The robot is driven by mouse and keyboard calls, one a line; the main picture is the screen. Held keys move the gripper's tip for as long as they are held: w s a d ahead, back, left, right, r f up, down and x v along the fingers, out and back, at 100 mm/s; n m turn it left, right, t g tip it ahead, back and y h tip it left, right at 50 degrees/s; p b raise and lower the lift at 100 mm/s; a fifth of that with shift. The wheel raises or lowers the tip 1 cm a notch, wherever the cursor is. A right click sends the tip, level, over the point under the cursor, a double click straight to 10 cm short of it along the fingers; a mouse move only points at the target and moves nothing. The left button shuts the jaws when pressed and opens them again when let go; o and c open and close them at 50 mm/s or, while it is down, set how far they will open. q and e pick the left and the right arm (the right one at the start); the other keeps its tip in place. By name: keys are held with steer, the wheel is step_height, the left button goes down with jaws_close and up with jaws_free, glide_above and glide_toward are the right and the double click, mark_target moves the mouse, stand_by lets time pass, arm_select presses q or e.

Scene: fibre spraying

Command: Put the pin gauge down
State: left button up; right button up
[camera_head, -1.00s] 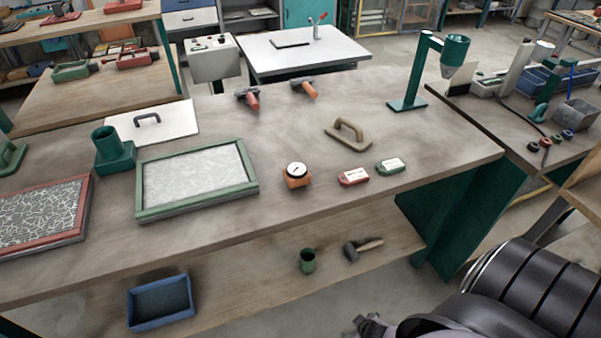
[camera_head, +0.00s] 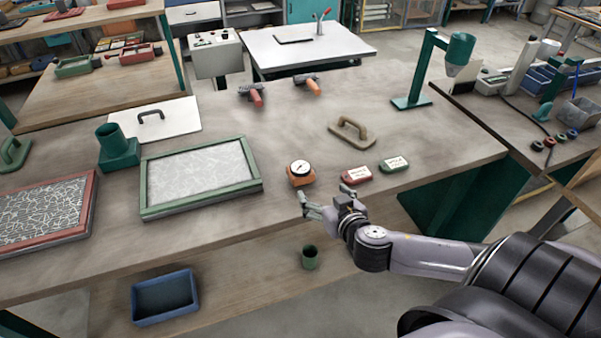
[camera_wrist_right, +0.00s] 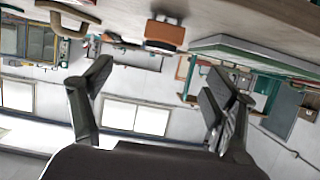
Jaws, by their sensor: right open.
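The pin gauge, an orange block with a round white dial (camera_head: 300,172), stands upright on the workbench near its front edge. It is apart from my right gripper. My right gripper (camera_head: 326,199) is open and empty at the bench's front edge, just right of and nearer than the gauge. In the right wrist view, which is turned over, both fingers are spread with nothing between them, and the orange block (camera_wrist_right: 165,33) shows beyond them at the top. My left gripper is not in view.
A red labelled block (camera_head: 357,174) and a green one (camera_head: 394,166) lie right of the gauge. A green-framed tray (camera_head: 252,182) lies to its left, and a tan hand float (camera_head: 350,129) lies behind. The bench between gauge and float is clear.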

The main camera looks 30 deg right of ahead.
mark_target(305, 176)
steer(key=p+x, duration=0.2)
steer(key=x, duration=0.9)
steer(key=shift+w+f+p, duration=0.1)
steer(key=shift+w+p, duration=0.3)
steer(key=shift+w, duration=0.1)
steer(key=shift+a+p+x, duration=0.2)
steer(key=shift+p+x, duration=0.45)
steer(key=shift+x, duration=1.5)
steer(key=shift+f, duration=0.1)
steer(key=shift+c, duration=0.5)
steer(key=c, duration=1.5)
steer(key=shift+o, duration=0.2)
step_height(305, 176, up, 20)
steer(key=b, duration=0.1)
steer(key=shift+b, duration=0.35)
